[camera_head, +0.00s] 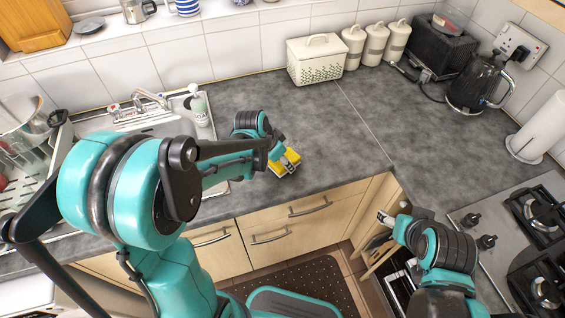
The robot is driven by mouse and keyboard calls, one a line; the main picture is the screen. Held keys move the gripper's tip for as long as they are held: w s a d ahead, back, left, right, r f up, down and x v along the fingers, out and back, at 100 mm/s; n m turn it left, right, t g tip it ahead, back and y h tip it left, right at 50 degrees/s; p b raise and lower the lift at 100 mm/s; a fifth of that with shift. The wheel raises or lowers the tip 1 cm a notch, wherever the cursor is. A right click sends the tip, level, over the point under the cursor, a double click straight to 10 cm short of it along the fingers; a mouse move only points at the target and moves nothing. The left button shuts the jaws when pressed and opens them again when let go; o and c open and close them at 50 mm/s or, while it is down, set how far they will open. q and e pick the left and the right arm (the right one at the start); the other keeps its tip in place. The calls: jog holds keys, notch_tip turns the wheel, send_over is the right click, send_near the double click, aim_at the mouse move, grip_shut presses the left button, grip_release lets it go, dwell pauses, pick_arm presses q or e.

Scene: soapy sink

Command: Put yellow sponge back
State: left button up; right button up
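The yellow sponge (278,167) is near the front edge of the grey counter, right of the sink. A pale edge shows beneath it; I cannot tell what this is. My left gripper (288,161) is over the sponge and hides part of it. The view does not show whether its fingers are closed on the sponge. My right gripper (384,218) is in front of the cabinets at the lower right, away from the sponge. Its fingers are too small to read. The sink (170,129) is at the left, partly hidden by my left arm.
A soap bottle (199,107) and tap (150,97) stand at the sink. A cream bread bin (315,61), canisters (375,47), toaster (440,47) and kettle (477,84) line the back. A hob (500,225) is at right. The middle counter is clear.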

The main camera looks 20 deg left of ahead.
pick_arm(q)
jog(key=shift+f, duration=0.2)
jog(key=o, duration=1.3)
jog(key=shift+r, duration=0.1)
